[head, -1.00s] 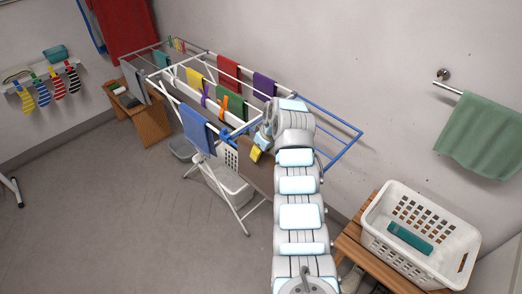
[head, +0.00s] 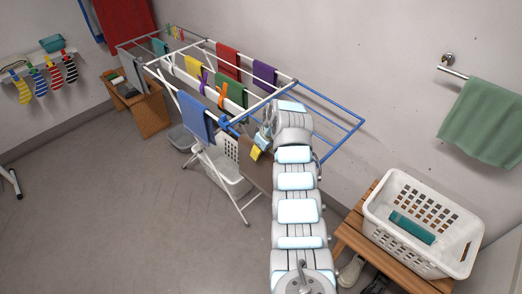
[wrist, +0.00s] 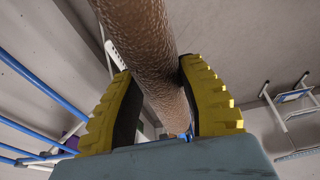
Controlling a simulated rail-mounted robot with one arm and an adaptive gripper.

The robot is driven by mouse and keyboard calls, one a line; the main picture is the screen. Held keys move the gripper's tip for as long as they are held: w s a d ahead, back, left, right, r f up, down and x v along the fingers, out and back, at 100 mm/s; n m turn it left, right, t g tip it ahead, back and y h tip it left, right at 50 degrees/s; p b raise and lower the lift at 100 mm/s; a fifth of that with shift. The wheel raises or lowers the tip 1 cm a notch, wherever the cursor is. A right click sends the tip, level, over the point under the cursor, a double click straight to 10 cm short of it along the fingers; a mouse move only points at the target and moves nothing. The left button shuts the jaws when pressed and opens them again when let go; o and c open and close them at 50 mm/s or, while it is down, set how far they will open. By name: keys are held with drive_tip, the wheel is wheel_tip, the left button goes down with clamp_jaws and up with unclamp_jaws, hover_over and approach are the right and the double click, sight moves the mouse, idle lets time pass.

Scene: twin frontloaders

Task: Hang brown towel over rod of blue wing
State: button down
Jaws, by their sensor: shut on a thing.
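The brown towel (wrist: 143,40) is held between the two yellow-padded fingers of my gripper (wrist: 160,110) in the wrist view. In the head view the towel (head: 254,165) hangs down beside the gripper (head: 257,150), partly hidden by my arm. The blue wing (head: 335,106) of the drying rack reaches out to the right, behind and beside my arm. Its blue rods also show at the left of the wrist view (wrist: 35,127). No towel shows on the visible part of the wing. Whether the brown towel touches a rod cannot be told.
The rack (head: 190,62) carries several coloured cloths, with a blue towel (head: 196,119) at its near left. A white basket (head: 422,225) stands on a wooden bench (head: 365,238) at lower right. A green towel (head: 484,122) hangs on a wall bar.

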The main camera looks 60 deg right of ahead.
idle(0.3)
drive_tip(key=c, duration=0.6)
unclamp_jaws()
drive_tip(key=v, duration=1.2)
